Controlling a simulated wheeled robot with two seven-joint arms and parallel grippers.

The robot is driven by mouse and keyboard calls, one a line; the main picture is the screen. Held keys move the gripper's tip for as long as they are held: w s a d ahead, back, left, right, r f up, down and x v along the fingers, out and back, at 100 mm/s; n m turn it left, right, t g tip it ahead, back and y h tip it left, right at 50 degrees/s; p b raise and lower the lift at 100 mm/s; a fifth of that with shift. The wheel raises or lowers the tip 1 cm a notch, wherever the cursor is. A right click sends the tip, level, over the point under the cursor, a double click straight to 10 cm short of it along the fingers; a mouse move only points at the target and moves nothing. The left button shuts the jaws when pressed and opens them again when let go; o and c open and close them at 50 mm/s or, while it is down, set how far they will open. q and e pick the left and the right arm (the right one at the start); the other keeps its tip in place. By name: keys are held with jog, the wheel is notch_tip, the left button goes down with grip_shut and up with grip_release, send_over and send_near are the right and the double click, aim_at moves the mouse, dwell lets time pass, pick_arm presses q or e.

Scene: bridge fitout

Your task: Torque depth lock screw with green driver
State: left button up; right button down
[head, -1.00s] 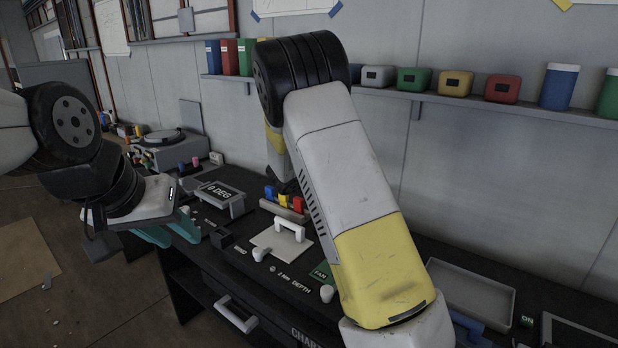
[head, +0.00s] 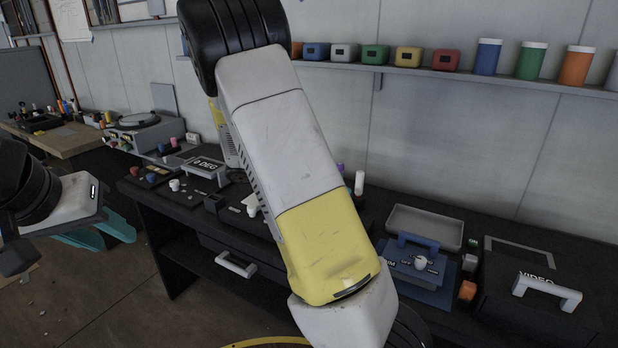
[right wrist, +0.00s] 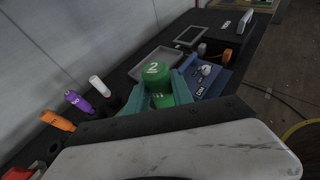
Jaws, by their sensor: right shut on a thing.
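The green driver (right wrist: 158,82), with a white 2 on its top, is in the right wrist view. My right gripper (right wrist: 160,95) is shut around it with teal fingers. In the head view my right arm fills the middle and hides its own gripper and the driver. My left gripper (head: 100,234) is at the left of the head view, in front of the bench, with teal fingers apart and nothing between them. I cannot make out the depth lock screw; my right arm covers part of the bench.
Orange (right wrist: 57,120), purple (right wrist: 77,100) and white (right wrist: 99,87) handles stand along the wall side. A grey tray (head: 425,225), a blue unit with a white knob (head: 420,262) and a black VIDEO box (head: 535,300) occupy the bench's right. A drawer handle (head: 236,264) juts out in front.

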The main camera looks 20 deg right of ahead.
dwell(0.3)
jog(key=shift+f, duration=3.6)
dwell(1.8)
jog(key=shift+r, duration=0.15)
dwell(0.3)
jog(key=shift+r, duration=3)
